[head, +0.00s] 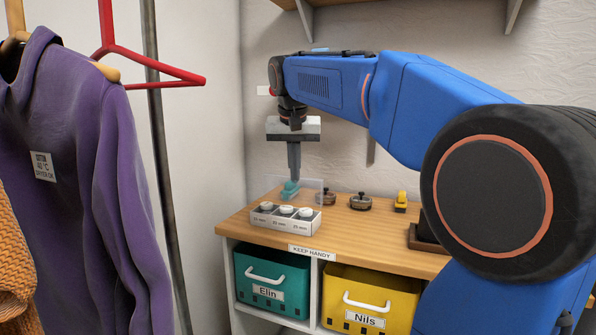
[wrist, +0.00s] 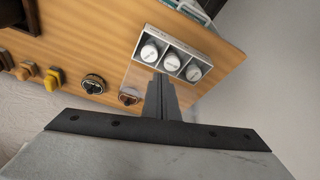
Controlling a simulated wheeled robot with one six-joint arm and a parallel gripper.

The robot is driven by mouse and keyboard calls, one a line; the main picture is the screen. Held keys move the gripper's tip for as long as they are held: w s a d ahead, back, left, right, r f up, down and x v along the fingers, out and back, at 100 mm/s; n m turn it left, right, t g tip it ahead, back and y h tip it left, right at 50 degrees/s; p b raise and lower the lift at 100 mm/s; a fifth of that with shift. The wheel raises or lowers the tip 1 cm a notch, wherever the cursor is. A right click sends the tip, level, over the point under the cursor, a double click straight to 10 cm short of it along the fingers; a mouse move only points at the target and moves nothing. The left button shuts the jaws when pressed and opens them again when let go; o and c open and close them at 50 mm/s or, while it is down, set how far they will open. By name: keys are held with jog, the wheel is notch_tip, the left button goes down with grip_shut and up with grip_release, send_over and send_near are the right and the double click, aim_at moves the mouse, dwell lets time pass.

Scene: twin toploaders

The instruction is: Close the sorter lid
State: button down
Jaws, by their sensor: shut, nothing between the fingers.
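The sorter (head: 284,226) is a white box with three labelled compartments, each holding a round white-topped item, at the front left of the wooden top. Its clear lid (head: 312,190) stands raised along the back edge. The sorter also shows in the wrist view (wrist: 207,46), where the lid is hard to make out. My gripper (head: 294,179) is shut and empty, pointing down by the raised lid. In the wrist view its fingers (wrist: 160,84) overlap the sorter's back edge. I cannot tell whether they touch the lid.
A small teal thing (head: 289,189) shows at the fingertips, partly hidden. Teal (head: 270,300) and yellow (head: 345,314) bins sit below. A purple hoodie (head: 85,180) hangs at left.

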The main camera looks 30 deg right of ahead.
jog(key=w+d+r+m+h, duration=0.1)
jog(key=w+d+r+m, duration=0.1)
jog(key=w+d+r, duration=0.3)
jog(key=w+d+r+m, duration=0.1)
jog(key=w+d, duration=0.2)
jog(key=w, duration=0.4)
jog(key=g, duration=0.1)
send_over(293, 189)
jog(key=w+d, duration=0.2)
jog(key=d, duration=0.1)
notch_tip(293, 189, down, 10)
jog(key=shift+a+r+m, duration=0.15)
jog(key=shift+a+m, duration=0.05)
jog(key=shift+m, duration=0.1)
